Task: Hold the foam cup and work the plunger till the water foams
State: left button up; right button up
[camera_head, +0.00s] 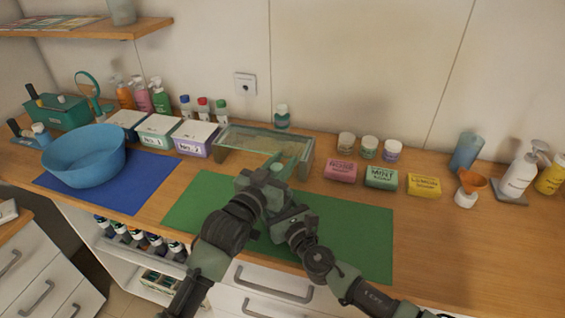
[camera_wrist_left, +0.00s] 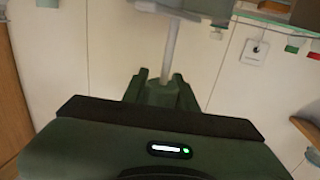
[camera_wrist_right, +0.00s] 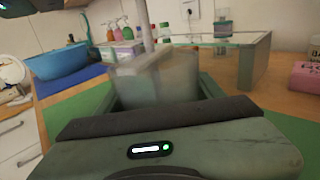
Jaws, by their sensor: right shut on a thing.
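The foam cup (camera_wrist_right: 155,78) is a translucent vessel between the fingers of my right gripper (camera_wrist_right: 160,95), which is shut on it above the green mat. A pale plunger rod (camera_wrist_right: 147,25) rises from the cup in the right wrist view. In the left wrist view the rod (camera_wrist_left: 171,48) runs down to between the close-set fingers of my left gripper (camera_wrist_left: 161,88); whether they grip it is unclear. In the head view my left gripper (camera_head: 268,180) is above my right gripper (camera_head: 290,214), and the arms hide most of the cup. I cannot make out water or foam.
A glass-topped stand (camera_head: 307,160) is just behind the grippers. Soap boxes (camera_head: 380,178) and small jars (camera_head: 369,147) stand to the right. A blue basin (camera_head: 84,157) and lidded boxes (camera_head: 194,138) are at left. The green mat (camera_head: 355,235) is clear at its right.

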pick_arm(q)
grip_shut()
dwell(1.1)
jog(key=shift+f, duration=2.65)
jog(key=o, duration=0.8)
grip_release()
jog(key=v, duration=1.2)
